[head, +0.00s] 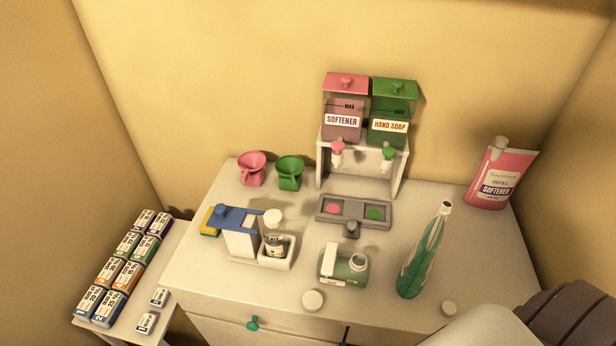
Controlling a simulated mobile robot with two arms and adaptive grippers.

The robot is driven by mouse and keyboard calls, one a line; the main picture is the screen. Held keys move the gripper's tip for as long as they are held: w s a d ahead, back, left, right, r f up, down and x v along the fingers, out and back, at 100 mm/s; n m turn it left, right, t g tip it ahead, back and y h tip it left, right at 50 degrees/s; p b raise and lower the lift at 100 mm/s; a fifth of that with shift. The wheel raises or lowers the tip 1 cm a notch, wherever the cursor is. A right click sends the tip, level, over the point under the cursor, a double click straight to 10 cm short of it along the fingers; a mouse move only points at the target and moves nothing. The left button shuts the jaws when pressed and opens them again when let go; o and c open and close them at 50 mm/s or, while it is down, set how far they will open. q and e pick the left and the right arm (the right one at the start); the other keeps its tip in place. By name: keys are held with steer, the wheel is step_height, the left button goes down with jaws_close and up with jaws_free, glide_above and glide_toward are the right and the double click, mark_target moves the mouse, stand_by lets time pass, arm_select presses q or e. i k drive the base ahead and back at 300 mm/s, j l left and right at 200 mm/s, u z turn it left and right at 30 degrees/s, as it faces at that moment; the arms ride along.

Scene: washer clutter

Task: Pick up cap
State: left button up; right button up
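A round white cap (313,300) lies on the cabinet top (230,300) near its front edge, in front of a small green bottle (343,266). A second, smaller pale cap (448,308) lies further right near the front edge. The small green bottle has a white ring at its open-looking mouth. A tall green bottle (424,250) stands behind the smaller cap, its top uncapped. Which cap the task means I cannot tell. Part of my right arm shows at the bottom right, close to the smaller cap, but neither gripper's fingers show.
Softener (343,108) and hand soap (393,112) dispensers stand on a white stand at the back. A grey tray (353,211), pink cup (251,169), green cup (289,173), blue-topped holder (240,234) and refill pouch (500,176) stand around.

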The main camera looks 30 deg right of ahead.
mark_target(313, 300)
steer(key=k+l+z, duration=0.1)
steer(key=l+z, duration=0.35)
steer(key=z, duration=0.25)
